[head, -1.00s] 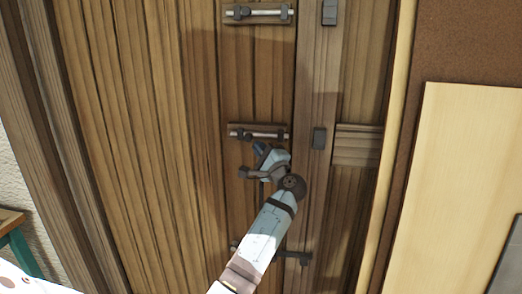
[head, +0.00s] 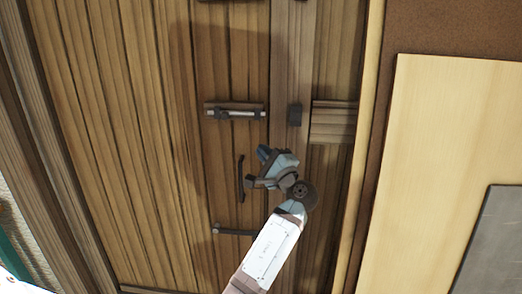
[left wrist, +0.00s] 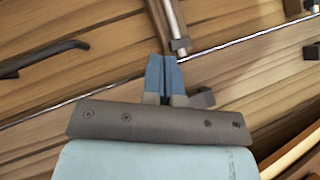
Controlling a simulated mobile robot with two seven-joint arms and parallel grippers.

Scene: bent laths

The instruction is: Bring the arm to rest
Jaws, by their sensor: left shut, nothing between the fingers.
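My left gripper (head: 263,154) is in front of a plank door (head: 150,130), with its blue fingers shut and empty. In the left wrist view its closed fingertips (left wrist: 162,62) point at the wood, near a metal bolt rod (left wrist: 173,18); I cannot tell if they touch anything. In the head view the fingers are below and right of a bolt (head: 236,112) and right of a dark upright handle (head: 241,180). My right gripper is not in view.
A dark catch (head: 295,115) sits on the post right of the bolt, apart from it. A lower dark fitting (head: 232,232) is partly behind my arm. A pale panel (head: 430,130) and a grey sheet (head: 492,240) stand at the right.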

